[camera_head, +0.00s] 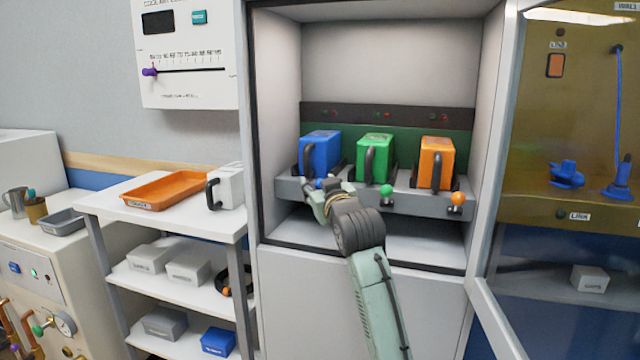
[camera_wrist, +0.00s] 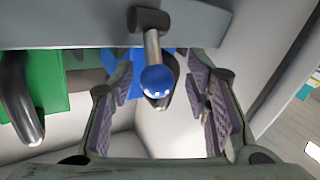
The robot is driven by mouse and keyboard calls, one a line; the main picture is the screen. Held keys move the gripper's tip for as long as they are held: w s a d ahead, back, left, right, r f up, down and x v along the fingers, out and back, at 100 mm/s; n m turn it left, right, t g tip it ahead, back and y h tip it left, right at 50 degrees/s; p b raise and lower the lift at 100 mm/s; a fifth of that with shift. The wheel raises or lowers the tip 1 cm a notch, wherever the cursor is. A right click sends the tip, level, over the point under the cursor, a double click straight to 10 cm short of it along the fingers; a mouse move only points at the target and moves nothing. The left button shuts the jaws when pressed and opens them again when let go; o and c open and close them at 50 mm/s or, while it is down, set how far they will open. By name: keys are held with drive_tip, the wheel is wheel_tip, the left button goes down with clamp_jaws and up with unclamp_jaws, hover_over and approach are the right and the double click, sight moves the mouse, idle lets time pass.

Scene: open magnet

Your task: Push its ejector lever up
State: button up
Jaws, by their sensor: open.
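Three modules, blue (camera_head: 322,150), green (camera_head: 375,150) and orange (camera_head: 436,160), stand in a rack (camera_head: 400,197) inside an open cabinet. Each has a dark front handle. A lever with a green ball (camera_head: 386,190) and one with an orange ball (camera_head: 456,198) stick out from the rack's front. A blue-balled lever (camera_wrist: 158,82) shows in the wrist view, hanging from a dark mount on the rack. My gripper (camera_head: 322,190) is at the rack below the blue module. Its two open fingers are on either side of the blue ball, apparently not touching it.
The cabinet's left wall (camera_head: 270,130) is close to my gripper. An open glass door (camera_head: 510,290) is at the right. A white shelf unit (camera_head: 130,212) with an orange tray (camera_head: 178,188) stands at the left. The cabinet space below the rack is clear.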

drive_tip(key=shift+c, duration=0.3)
clamp_jaws()
idle(0.3)
